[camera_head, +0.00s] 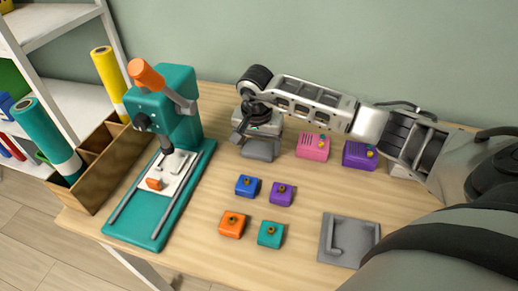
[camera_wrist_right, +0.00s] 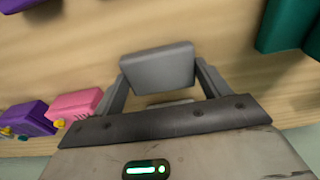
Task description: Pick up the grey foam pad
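The grey foam pad (camera_head: 260,148) is a small dark grey block near the back of the wooden table, left of the pink box. In the right wrist view the pad (camera_wrist_right: 158,70) lies between the two fingers, its sides against them with no clear gap. My right gripper (camera_head: 260,136) reaches in from the right and points down at the pad; its fingers also show in the wrist view (camera_wrist_right: 161,74). It looks shut on the pad. Whether the pad is clear of the table, I cannot tell. My left gripper is not in view.
A pink box (camera_head: 312,147) and a purple box (camera_head: 359,155) stand right of the pad. Blue (camera_head: 247,186), violet (camera_head: 281,194), orange (camera_head: 232,225) and teal (camera_head: 270,234) knobbed blocks sit in front. A teal press (camera_head: 172,112) stands left, a grey tray (camera_head: 365,237) front right.

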